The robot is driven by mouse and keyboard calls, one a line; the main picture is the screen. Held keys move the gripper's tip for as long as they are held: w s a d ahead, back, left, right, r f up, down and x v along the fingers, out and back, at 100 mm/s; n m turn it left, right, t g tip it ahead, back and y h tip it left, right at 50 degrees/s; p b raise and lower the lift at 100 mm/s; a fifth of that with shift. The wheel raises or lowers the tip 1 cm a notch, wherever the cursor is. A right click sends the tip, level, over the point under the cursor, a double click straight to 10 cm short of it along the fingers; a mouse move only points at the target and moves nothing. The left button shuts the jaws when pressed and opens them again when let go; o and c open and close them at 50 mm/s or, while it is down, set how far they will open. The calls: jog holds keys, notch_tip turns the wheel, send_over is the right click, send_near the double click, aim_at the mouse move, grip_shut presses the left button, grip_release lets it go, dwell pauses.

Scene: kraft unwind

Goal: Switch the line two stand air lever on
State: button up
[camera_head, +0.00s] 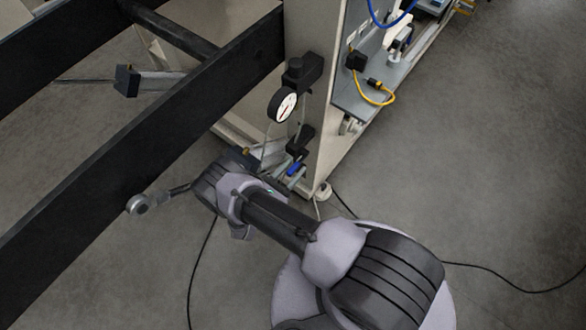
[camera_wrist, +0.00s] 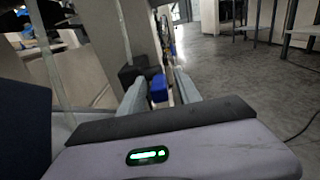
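The blue air lever (camera_head: 294,169) is low on the cream stand post, under a round white gauge (camera_head: 283,105). It also shows in the wrist view (camera_wrist: 159,88), in front of a black block (camera_wrist: 133,73). My gripper (camera_head: 284,171) reaches to the lever from the lower left. In the wrist view its two grey fingers stand apart, one on each side of the blue lever, with narrow gaps showing. I cannot tell whether either finger touches it. The lever's pivot and full setting are hidden.
The cream post (camera_head: 315,125) stands close beyond my gripper. Long dark beams (camera_head: 140,150) cross the left side. A grey shelf with a yellow cable (camera_head: 380,94) is on the post's right side. Black cables lie on the floor. The floor at right is mostly clear.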

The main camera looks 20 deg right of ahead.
grip_shut()
dwell(1.4)
